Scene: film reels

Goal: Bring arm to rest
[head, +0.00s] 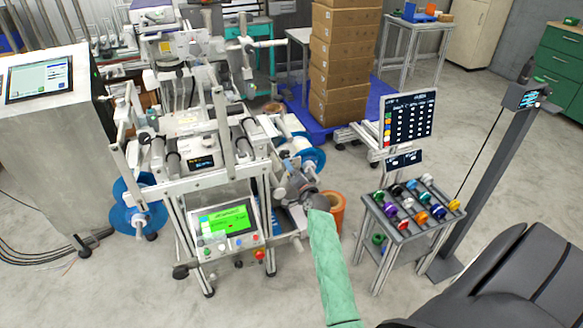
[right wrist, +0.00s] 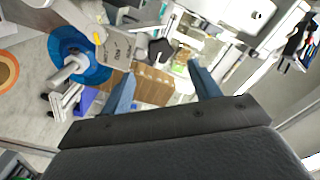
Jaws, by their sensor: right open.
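My right arm, in a green sleeve, reaches up from the bottom of the head view to the right side of the film-winding machine (head: 185,180). Its gripper (head: 290,182) is beside the machine, near the blue reel (head: 312,158); the fingers are hard to make out there. In the right wrist view the two bluish fingers of this gripper (right wrist: 162,88) are spread apart with nothing between them. A blue reel (right wrist: 85,58) shows at the left of that view. I cannot tell whether the gripper touches the machine. My left gripper is not in view.
An orange roll (head: 336,210) stands on the floor right of the gripper. A small table (head: 385,235) with several coloured spools is farther right. Stacked boxes (head: 340,75) stand on a blue pallet (head: 378,100) behind. Open floor lies at the lower left.

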